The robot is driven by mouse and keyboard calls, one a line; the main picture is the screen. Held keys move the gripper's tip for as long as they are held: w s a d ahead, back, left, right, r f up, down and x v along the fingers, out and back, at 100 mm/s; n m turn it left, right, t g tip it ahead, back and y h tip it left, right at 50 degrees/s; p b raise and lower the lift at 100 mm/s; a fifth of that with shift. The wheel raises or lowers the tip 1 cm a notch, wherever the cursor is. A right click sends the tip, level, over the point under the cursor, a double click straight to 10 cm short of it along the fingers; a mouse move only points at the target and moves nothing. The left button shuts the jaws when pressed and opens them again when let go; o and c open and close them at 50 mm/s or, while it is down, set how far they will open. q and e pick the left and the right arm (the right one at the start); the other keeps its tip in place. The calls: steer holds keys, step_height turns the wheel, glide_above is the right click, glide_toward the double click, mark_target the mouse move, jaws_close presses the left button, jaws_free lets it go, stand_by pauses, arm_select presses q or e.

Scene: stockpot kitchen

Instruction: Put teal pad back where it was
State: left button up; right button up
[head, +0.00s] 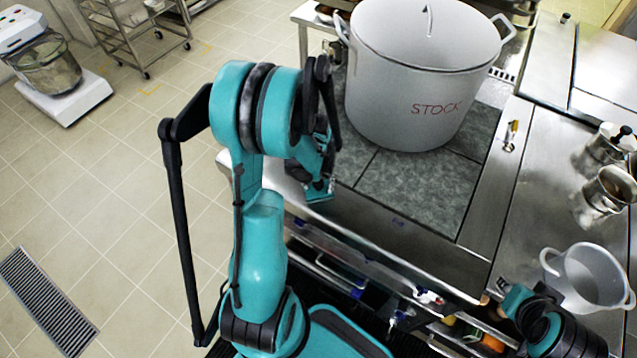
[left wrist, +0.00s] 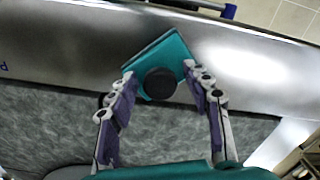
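The teal pad (left wrist: 176,53) is a thin square with a round black knob (left wrist: 160,84) on it. In the left wrist view it lies between the fingertips of my left gripper (left wrist: 158,75), which seem to touch its two side edges. In the head view my left gripper (head: 318,182) is above the front steel edge of the stove, partly hidden by its own arm. A small teal edge of the pad (head: 320,196) shows beneath it.
A large white STOCK pot (head: 420,75) stands on the grey stone cooktop (head: 415,187) behind my left gripper. A smaller white pot (head: 586,277) and steel canisters (head: 606,190) stand on the right counter. Rails and an open drawer area (head: 440,325) lie in front.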

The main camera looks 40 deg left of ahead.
arm_select(q)
steer(key=shift+r, duration=0.1)
steer(key=shift+r+p, duration=0.25)
steer(key=shift+p, duration=0.05)
step_height(320, 180, up, 12)
steer(key=f+p, duration=0.1)
steer(key=p, duration=0.2)
steer(key=s+d+r+m+t, duration=0.2)
steer(key=s+d+r+t, duration=0.1)
steer(key=d+r, duration=0.3)
steer(key=s+d+r+m+t, duration=0.3)
steer(key=d+r+t, duration=0.1)
steer(key=d, duration=0.7)
steer(key=shift+r+m, duration=0.3)
steer(key=shift+r, duration=0.6)
step_height(320, 180, down, 12)
steer(key=b, duration=1.1)
steer(key=shift+r+b, duration=0.25)
steer(key=shift+b, duration=0.05)
